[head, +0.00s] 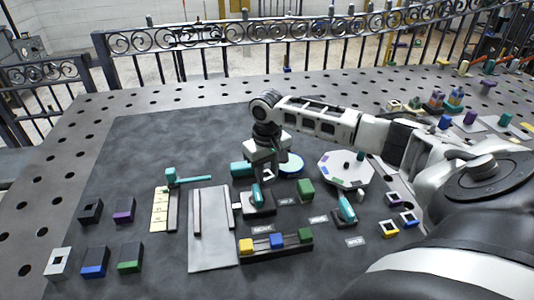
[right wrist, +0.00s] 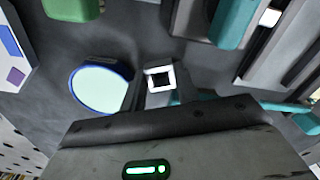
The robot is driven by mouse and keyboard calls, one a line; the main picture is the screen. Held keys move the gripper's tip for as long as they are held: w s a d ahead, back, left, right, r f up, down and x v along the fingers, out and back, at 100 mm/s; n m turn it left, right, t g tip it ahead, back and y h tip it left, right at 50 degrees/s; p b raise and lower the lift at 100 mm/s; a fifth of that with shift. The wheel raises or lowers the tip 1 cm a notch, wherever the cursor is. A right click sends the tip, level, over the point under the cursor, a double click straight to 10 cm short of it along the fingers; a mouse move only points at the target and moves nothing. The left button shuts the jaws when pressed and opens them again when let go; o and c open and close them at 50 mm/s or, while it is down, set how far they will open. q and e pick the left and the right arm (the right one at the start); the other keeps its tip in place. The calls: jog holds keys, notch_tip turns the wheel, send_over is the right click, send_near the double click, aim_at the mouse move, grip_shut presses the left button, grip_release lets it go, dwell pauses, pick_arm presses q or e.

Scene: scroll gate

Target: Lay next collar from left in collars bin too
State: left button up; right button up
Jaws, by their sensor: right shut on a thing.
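My right gripper (head: 266,168) is above the middle of the dark mat, pointing down. It is shut on a small white square collar with a dark hole, which shows in the right wrist view (right wrist: 160,77); the fingers themselves are mostly hidden there. Below the gripper in the head view is a dark grey block with a teal piece on it (head: 257,195). Small square pieces with openings stand at the right: a purple one (head: 393,199), a blue one (head: 408,218) and a yellow one (head: 388,228). I cannot tell which container is the collars bin. My left gripper is not in view.
A grey slotted plate (head: 213,255) and a tray with yellow, blue and green blocks (head: 277,253) lie in front. A blue-rimmed disc (right wrist: 100,85), a green block (head: 306,189) and a white octagonal plate (head: 345,169) are nearby. Several square blocks (head: 95,262) stand at left.

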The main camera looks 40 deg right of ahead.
jog(key=shift+f, duration=0.1)
jog(key=o, duration=0.7)
jog(key=shift+o, duration=0.2)
